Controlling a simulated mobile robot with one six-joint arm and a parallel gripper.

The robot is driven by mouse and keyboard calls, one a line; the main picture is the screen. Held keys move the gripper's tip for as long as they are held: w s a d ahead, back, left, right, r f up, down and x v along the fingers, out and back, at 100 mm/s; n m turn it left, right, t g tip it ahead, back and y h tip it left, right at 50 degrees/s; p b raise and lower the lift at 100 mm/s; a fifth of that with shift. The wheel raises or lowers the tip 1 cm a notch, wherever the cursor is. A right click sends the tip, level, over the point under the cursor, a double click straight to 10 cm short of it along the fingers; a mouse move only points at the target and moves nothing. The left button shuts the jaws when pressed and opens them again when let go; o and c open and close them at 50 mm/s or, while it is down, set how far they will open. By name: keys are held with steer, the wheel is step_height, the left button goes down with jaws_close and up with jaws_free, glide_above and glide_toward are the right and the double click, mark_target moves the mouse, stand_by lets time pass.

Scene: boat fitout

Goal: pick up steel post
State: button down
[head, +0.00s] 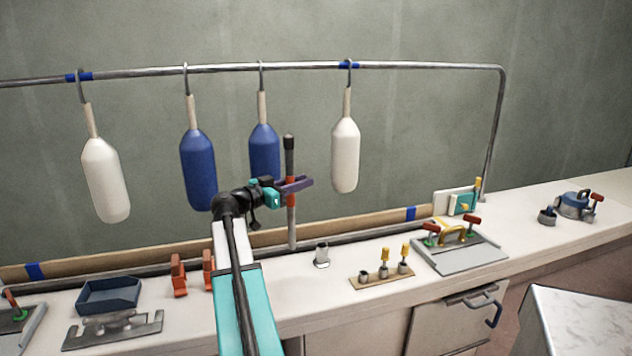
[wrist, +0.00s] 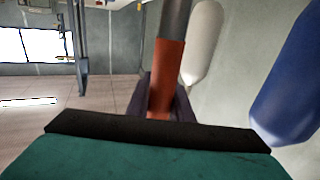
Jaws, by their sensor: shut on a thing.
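The steel post (head: 291,220) is a grey upright rod with a black top and an orange-red band in its middle. My gripper (head: 296,185) is shut on the post at the orange band, with its purple fingers around it. In the wrist view the post (wrist: 174,20) rises from between the dark fingers (wrist: 162,105), and its orange band shows there. The post looks near upright. In the head view its lower end is close to the back of the counter; I cannot tell whether it touches.
White and blue fenders hang from a rail (head: 420,66) behind the post, close to my gripper. On the counter (head: 330,285) are a small metal cup (head: 322,254), a wooden strip with yellow-topped pegs (head: 382,276), a grey hatch plate (head: 460,256), a blue tray (head: 108,295) and orange clips (head: 179,272).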

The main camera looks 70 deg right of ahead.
mark_target(291, 196)
steer(key=shift+b+v, duration=0.3)
steer(key=shift+v, duration=2.45)
